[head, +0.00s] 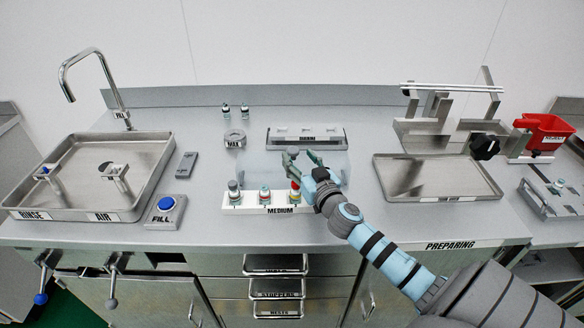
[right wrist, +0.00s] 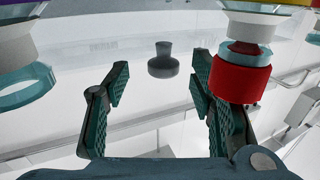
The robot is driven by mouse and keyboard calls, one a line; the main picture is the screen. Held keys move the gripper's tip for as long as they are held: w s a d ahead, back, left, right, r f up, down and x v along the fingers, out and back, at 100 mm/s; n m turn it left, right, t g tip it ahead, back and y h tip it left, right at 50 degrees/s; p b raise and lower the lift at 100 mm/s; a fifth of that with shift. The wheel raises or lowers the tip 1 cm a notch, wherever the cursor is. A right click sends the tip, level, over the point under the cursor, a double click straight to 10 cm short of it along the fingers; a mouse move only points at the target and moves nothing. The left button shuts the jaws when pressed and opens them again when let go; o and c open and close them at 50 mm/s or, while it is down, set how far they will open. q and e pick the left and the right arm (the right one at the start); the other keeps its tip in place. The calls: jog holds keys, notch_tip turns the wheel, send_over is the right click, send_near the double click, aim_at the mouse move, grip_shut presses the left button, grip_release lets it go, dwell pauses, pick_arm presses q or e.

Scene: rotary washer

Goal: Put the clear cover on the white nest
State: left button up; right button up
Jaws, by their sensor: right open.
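The white nest (head: 262,209), labelled MEDIUM, stands near the front of the worktop and holds a row of capped vials. The clear cover (head: 235,165) shows only as a faint see-through shape just behind the vials; its edges are hard to see, and I cannot tell how it sits. In the right wrist view a dark grey knob (right wrist: 162,66) stands between my spread fingers, not gripped. My right gripper (head: 303,158) is open, just behind the nest's right end; it also shows in the right wrist view (right wrist: 160,80). My left gripper is not in view.
A grey rack (head: 306,142) stands behind the gripper. A sink tray (head: 85,200) and a blue FILL button (head: 166,205) are left.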

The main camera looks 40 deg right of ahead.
aim_at(296, 154)
jog(key=x, duration=0.3)
jog(key=shift+a+r+p, duration=0.15)
jog(key=shift+r+p, duration=0.1)
jog(key=shift+p, duration=0.15)
jog(key=shift+w+f, duration=0.15)
jog(key=shift+w, duration=0.3)
grip_shut()
